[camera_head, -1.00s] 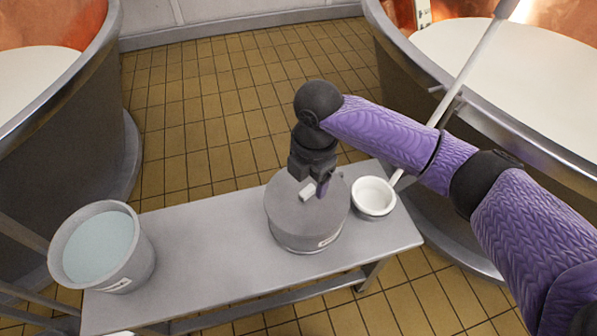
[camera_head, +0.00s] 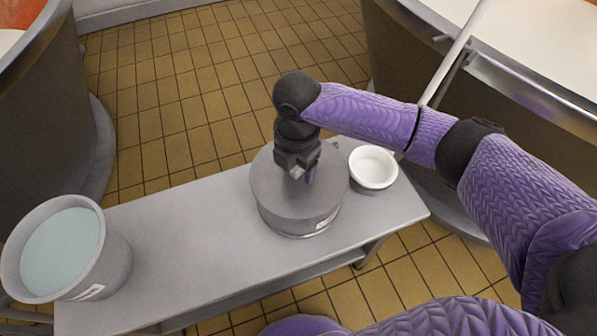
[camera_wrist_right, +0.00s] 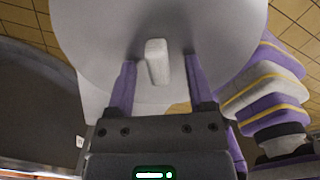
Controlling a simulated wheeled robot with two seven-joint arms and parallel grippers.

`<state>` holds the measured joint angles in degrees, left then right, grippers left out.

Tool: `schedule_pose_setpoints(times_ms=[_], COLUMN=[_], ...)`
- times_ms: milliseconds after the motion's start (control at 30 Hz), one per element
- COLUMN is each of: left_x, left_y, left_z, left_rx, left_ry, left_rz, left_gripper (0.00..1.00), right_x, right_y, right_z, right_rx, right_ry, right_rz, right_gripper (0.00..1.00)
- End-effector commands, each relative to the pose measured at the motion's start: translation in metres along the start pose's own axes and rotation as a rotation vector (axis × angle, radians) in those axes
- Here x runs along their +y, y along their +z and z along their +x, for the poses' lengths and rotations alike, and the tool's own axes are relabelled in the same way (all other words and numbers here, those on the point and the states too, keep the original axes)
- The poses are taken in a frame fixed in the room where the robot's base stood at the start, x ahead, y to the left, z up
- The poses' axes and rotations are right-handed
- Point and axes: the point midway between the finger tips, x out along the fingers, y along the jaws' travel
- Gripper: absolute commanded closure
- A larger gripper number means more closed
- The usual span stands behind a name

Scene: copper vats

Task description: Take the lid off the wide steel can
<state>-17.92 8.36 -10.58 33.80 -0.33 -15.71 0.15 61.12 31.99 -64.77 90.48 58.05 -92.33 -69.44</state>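The wide steel can (camera_head: 296,219) stands on a grey bench with its flat grey lid (camera_head: 266,185) on top. The lid's small pale handle (camera_wrist_right: 157,62) shows in the right wrist view. My right gripper (camera_head: 303,178) is just above the middle of the lid, pointing down. In the right wrist view my right gripper (camera_wrist_right: 160,72) is open, with one purple finger on each side of the handle and a gap on both sides. In the head view the gripper mostly hides the handle. My left gripper is not in view.
The grey bench (camera_head: 190,236) has bare room left of the can. A bucket with pale blue contents (camera_head: 105,262) stands at its left end. A small white bowl (camera_head: 373,168) sits close to the can's right. Large vats (camera_head: 540,70) flank the tiled floor.

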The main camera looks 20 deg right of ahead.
Motion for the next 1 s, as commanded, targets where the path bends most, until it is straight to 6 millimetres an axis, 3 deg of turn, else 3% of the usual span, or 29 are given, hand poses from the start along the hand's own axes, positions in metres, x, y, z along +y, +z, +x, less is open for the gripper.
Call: schedule_pose_setpoints(times_ms=[33,300,667,767,1000], left_x=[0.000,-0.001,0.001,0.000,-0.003], left_y=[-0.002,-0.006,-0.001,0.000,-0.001], left_z=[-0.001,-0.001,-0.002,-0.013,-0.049], left_rx=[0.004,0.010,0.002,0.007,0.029], left_ry=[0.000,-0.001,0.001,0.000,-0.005], left_rz=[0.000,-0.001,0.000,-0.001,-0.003], left_gripper=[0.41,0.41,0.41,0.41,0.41], right_x=[0.000,0.000,0.000,0.001,0.001], right_y=[0.000,0.000,0.000,0.000,0.000], right_z=[-0.001,-0.001,-0.002,-0.021,-0.087], right_rx=[0.000,0.000,0.000,-0.001,-0.001], right_ry=[0.001,0.000,0.000,0.005,0.006], right_rz=[0.000,0.000,0.000,0.000,0.000], right_gripper=[0.43,1.00,1.00,1.00,1.00])
